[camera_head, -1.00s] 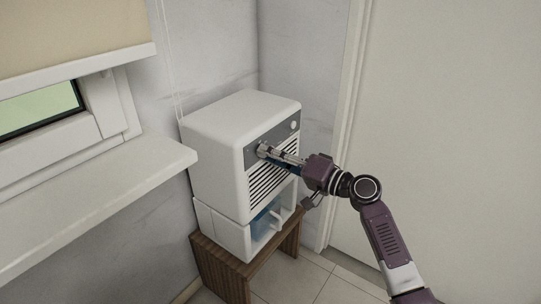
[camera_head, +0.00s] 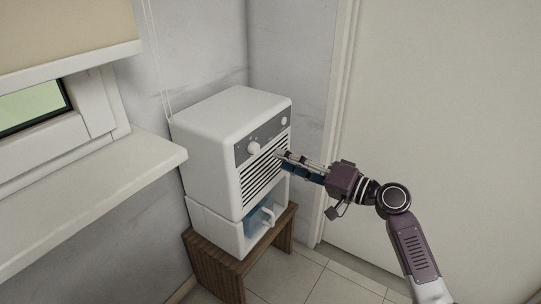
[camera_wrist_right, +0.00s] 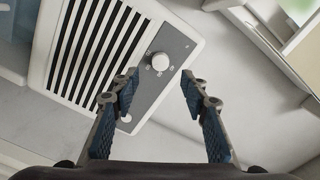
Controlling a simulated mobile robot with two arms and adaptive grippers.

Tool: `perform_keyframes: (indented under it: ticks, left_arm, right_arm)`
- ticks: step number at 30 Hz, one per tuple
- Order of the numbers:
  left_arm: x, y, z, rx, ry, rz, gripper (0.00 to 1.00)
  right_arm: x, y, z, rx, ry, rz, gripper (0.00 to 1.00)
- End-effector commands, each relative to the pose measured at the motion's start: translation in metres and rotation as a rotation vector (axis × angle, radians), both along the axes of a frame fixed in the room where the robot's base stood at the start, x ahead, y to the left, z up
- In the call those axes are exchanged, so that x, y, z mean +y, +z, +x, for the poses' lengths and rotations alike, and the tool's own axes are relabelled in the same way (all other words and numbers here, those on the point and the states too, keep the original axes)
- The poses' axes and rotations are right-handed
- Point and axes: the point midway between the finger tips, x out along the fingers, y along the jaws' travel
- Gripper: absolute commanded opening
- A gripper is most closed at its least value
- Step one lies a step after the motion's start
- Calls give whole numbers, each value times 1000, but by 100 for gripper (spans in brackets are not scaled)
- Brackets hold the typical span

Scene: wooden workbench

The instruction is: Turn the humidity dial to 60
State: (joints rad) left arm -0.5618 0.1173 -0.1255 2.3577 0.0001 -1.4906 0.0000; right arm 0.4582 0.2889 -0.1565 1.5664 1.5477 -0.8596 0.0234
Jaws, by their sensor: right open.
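A white dehumidifier (camera_head: 215,130) has a grey control panel with a larger round white dial (camera_head: 254,148) at its left end and a smaller round white knob (camera_head: 284,121) at its right end. The larger dial (camera_wrist_right: 160,61) shows in the wrist view with small marks around it, too small to read; the smaller knob (camera_wrist_right: 126,118) is there too. I take the larger, marked dial for the humidity dial. My right gripper (camera_head: 280,160) is open and empty, in front of the grille and right of the dial, apart from it. The wrist view shows both fingers (camera_wrist_right: 160,88) spread. My left gripper is out of view.
The dehumidifier stands on a small brown wooden stool (camera_head: 228,272), with a bluish tank (camera_head: 258,219) in its lower part. A white window sill (camera_head: 85,185) juts out at the left. A white door (camera_head: 440,120) fills the right. Tiled floor (camera_head: 300,280) is clear.

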Motion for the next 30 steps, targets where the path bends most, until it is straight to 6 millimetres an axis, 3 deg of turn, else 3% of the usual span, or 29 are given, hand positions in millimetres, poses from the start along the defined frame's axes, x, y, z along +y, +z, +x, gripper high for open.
perform_keyframes:
  ticks: [3, 9, 21, 23, 26, 30]
  left_arm:
    - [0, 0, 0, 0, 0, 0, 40]
    - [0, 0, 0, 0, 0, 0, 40]
    - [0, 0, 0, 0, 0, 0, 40]
    - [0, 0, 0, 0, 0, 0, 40]
    - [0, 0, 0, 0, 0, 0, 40]
    - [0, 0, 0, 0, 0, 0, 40]
  right_arm:
    - [-17, -1, -12, 2, -2, -2, 41]
    - [-31, 0, -22, 1, -1, 0, 41]
    - [-30, -6, -26, 5, 2, -11, 41]
    - [-26, -19, -33, 12, 8, -43, 41]
    - [-14, -60, -55, 35, 25, -145, 41]
    - [-2, -145, -110, 87, 56, -382, 41]
